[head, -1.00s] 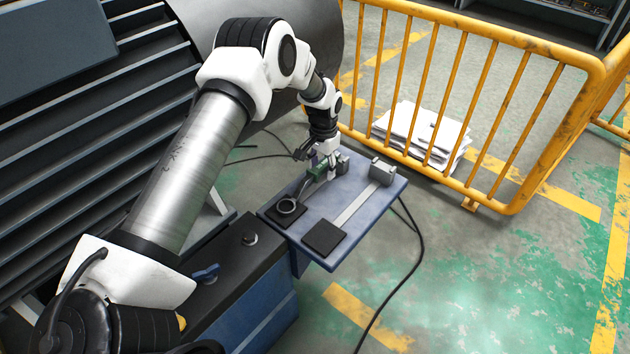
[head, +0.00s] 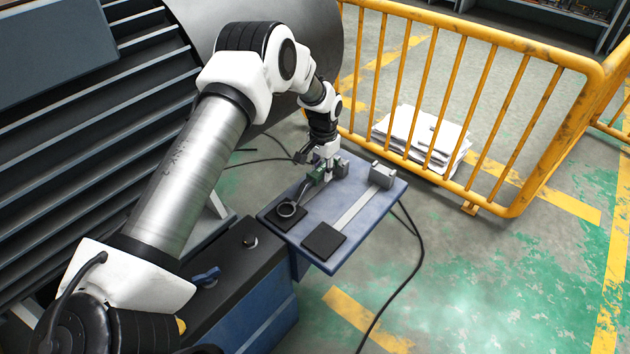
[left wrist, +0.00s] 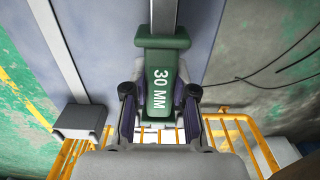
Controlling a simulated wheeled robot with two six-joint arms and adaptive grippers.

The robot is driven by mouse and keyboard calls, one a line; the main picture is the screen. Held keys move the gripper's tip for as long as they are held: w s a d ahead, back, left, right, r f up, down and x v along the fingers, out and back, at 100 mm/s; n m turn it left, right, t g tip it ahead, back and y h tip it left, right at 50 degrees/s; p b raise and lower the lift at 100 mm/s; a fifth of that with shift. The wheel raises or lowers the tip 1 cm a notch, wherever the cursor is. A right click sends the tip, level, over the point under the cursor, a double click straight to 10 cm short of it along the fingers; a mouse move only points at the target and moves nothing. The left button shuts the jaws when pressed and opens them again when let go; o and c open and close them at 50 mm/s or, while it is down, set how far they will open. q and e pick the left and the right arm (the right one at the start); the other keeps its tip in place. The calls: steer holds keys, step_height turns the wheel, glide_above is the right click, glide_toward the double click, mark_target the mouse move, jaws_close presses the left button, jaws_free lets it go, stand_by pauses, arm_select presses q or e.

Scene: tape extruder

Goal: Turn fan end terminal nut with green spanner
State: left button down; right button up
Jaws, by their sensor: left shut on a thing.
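The green spanner (left wrist: 160,75), marked "30 MM", shows in the left wrist view with its green handle between the fingers of my left gripper (left wrist: 160,105). In the head view my left gripper (head: 324,172) is shut on the green handle (head: 317,176) at the far end of the blue table. My right gripper is not in view. I cannot make out the fan end terminal nut.
The blue table (head: 345,250) holds a second grey bar (head: 358,205) with a grey block (head: 382,173) and a black pad (head: 324,239). A yellow railing (head: 530,120) stands behind, with stacked white sheets (head: 420,135) on the floor. A large ribbed machine (head: 100,130) is at left.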

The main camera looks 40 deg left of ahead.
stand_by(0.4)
arm_select(q)
step_height(320, 180, up, 8)
steer(key=p, duration=0.7)
stand_by(0.4)
